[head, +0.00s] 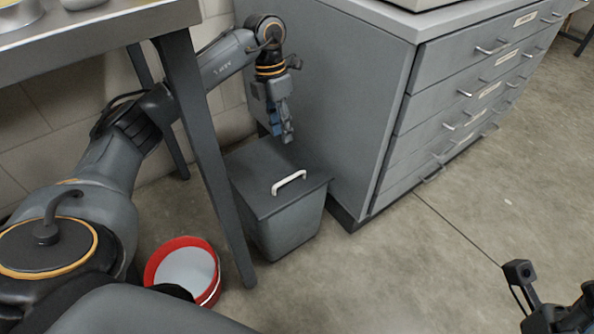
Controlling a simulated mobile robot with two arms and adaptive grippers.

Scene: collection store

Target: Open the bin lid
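The grey bin (287,228) stands on the floor between the table leg and the drawer cabinet. Its flat grey lid (258,175) is closed and has a white handle (289,182) near the front right. My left gripper (285,136) points down above the back of the lid, behind the handle and apart from it. The fingers look close together and I see nothing held, but at this size I cannot tell whether they are open. Part of my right arm shows at the lower right edge; its fingers cannot be made out.
A grey drawer cabinet (329,92) stands right beside the bin. A table leg (207,150) rises just left of it, with my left arm passing behind. A red-rimmed round container (186,268) sits on the floor at the lower left. The floor in front is clear.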

